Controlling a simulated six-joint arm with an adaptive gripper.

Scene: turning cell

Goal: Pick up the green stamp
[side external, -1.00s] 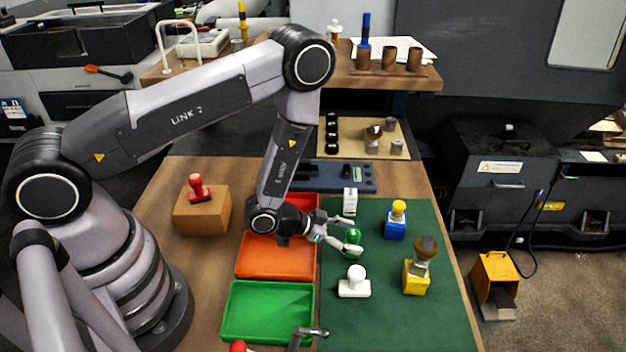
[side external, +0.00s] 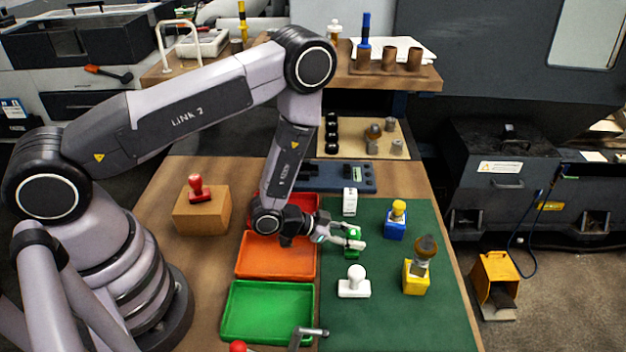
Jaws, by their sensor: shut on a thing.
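The green stamp (side external: 353,251) is on the right of my gripper, over the green mat (side external: 390,316). My gripper (side external: 355,239) reaches in from the left and is shut on the stamp near its top. The fingers hide part of the stamp. I cannot tell whether the stamp's base touches the mat or hangs just above it.
A white stamp (side external: 354,283) stands just in front, and a white box (side external: 350,202) just behind. Orange (side external: 277,262) and green (side external: 267,312) trays lie left.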

